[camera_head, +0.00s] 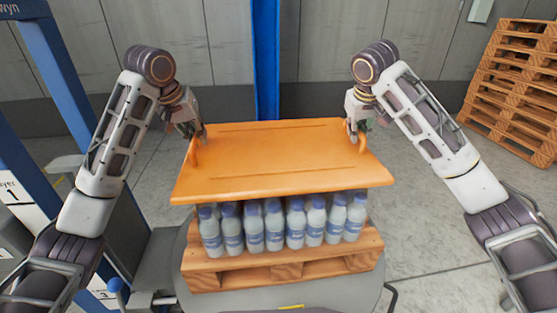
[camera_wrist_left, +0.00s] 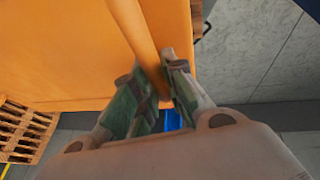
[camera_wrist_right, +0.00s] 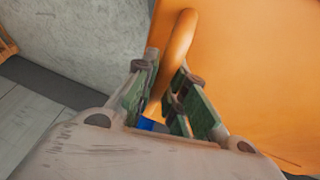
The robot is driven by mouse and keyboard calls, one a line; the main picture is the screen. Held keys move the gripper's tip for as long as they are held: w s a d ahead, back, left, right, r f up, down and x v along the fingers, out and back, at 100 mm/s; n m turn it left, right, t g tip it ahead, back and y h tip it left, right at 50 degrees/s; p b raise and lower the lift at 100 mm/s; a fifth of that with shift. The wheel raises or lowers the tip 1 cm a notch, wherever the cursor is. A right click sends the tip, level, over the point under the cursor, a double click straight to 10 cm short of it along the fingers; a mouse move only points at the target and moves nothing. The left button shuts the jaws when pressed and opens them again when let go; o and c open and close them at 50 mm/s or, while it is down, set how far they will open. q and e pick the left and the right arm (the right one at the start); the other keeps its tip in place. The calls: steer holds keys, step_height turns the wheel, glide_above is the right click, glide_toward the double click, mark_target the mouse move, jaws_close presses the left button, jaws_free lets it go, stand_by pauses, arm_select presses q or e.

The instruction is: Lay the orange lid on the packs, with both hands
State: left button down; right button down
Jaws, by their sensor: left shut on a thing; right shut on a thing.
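The orange lid (camera_head: 275,165) is a flat tray-like panel with a loop handle at each side. In the head view it is over the blue-labelled bottles (camera_head: 274,228), tilted a little in the picture, its near edge close to the caps. I cannot tell whether it touches them. My left gripper (camera_head: 200,135) is shut on the lid's left handle (camera_wrist_left: 140,35); its fingers (camera_wrist_left: 160,85) close around the bar. My right gripper (camera_head: 356,128) is shut on the right handle (camera_wrist_right: 176,55), seen between its fingers (camera_wrist_right: 165,100). The lid hides the packs behind the front bottles.
The bottles stand on a wooden pallet (camera_head: 225,277) on a grey base. A stack of pallets (camera_head: 515,80) stands at the back right. A blue post (camera_head: 266,60) rises behind the lid, and a blue frame (camera_head: 55,70) stands at left.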

arm_select(q)
steer(key=shift+f+b, duration=0.75)
steer(key=shift+b, duration=0.05)
arm_select(e)
steer(key=shift+f, duration=0.75)
arm_select(q)
steer(key=c, duration=1.5)
jaws_free()
arm_select(e)
steer(key=c, duration=1.5)
jaws_free()
arm_select(q)
steer(key=shift+s+r, duration=0.1)
steer(key=shift+r, duration=0.05)
steer(key=shift+v, duration=5.8)
arm_select(e)
steer(key=shift+s+r, duration=0.1)
steer(key=shift+r, duration=0.05)
steer(key=shift+v, duration=5.75)
